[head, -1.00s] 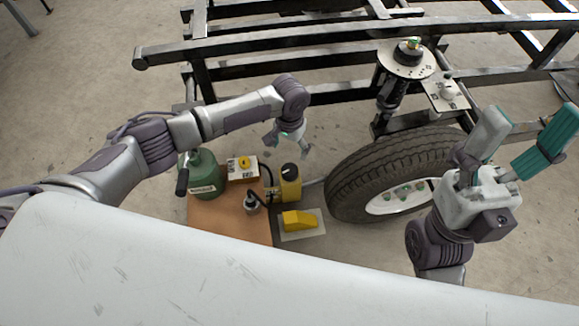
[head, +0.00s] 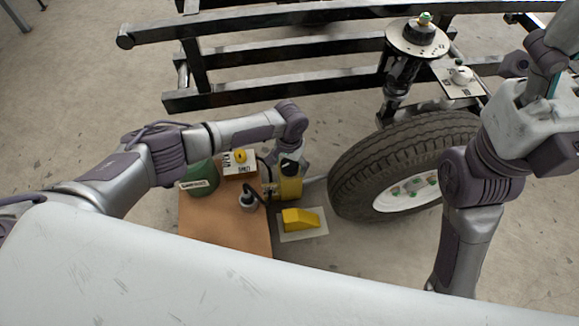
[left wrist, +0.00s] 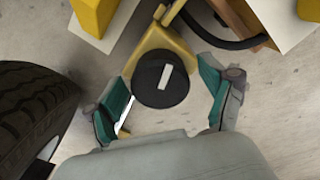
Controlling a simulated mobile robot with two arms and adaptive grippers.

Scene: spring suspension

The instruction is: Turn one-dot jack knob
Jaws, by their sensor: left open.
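The yellow jack (head: 289,188) stands on the floor between the wooden board and the tyre. Its round black knob (left wrist: 161,80) has a white bar across its top, tilted slightly from upright in the left wrist view. No dot mark is readable. My left gripper (left wrist: 165,100) is open, with one teal finger on each side of the knob and visible gaps between. In the head view the left gripper (head: 288,160) is over the jack and partly covers the knob. My right gripper (head: 550,75) is raised at the upper right; its fingers overlap and are partly cut off.
A wooden board (head: 225,225) holds a green cylinder (head: 199,180) and a labelled box with a yellow knob (head: 240,156). A yellow chock (head: 300,219) lies near the tyre (head: 400,160). A black frame (head: 290,56) crosses behind. A dark hose (left wrist: 220,40) runs close to the jack.

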